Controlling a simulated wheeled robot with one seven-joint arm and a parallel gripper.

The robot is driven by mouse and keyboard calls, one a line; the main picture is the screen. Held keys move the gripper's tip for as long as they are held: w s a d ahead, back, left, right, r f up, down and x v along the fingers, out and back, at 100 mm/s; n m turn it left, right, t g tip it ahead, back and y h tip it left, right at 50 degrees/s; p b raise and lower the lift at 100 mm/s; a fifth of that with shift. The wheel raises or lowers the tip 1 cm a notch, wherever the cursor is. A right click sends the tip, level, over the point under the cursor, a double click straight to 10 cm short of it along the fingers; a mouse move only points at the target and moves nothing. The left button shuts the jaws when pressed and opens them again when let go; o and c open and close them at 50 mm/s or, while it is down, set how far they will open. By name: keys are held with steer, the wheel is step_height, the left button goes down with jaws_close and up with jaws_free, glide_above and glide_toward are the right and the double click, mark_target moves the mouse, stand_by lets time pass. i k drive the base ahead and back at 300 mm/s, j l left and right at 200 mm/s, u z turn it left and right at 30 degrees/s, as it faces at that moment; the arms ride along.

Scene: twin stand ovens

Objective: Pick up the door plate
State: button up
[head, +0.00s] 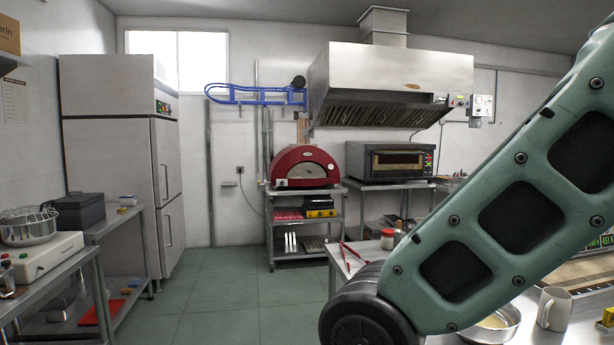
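A red domed oven (322,160) stands on a metal stand in the middle of the head view. A small greyish panel (307,171) shows in its front mouth. It may be the door plate, but it is too small to tell. No other thing can be clearly made out as the door plate. My green arm crosses the right side of the view and hides part of the counter. My gripper is outside the view.
A grey deck oven (398,161) stands right of the red oven under a steel hood (388,85). A near counter at right holds a mug (554,308) and a metal bowl (492,326). A tall fridge (140,170) stands left. Tiled floor (228,275) between is clear.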

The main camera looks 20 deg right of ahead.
mark_target(306, 170)
steer(key=i+j, duration=0.2)
steer(key=j, duration=0.15)
steer(key=i+j, duration=0.15)
steer(key=j, duration=0.2)
steer(key=i+j, duration=0.3)
steer(key=i, duration=0.15)
steer(key=i+j, duration=0.25)
steer(key=i, duration=0.15)
steer(key=i+j, duration=0.3)
steer(key=i, duration=0.15)
steer(key=i+z, duration=0.15)
steer(key=i, duration=0.85)
steer(key=i+z, duration=0.2)
steer(key=i, duration=1.75)
steer(key=i+j+z, duration=0.1)
steer(key=i, duration=0.8)
steer(key=i+l+z, duration=0.1)
steer(key=i+z, duration=0.6)
steer(key=z, duration=0.15)
steer(key=i+j+z, duration=0.2)
steer(key=i+z, duration=0.2)
steer(key=i+l+z, duration=0.1)
steer(key=i+z, duration=0.55)
steer(key=z, duration=0.2)
steer(key=i+l+u, duration=0.2)
steer(key=i, duration=0.15)
steer(key=i+l+u, duration=0.2)
steer(key=i, duration=0.2)
steer(key=j, duration=0.1)
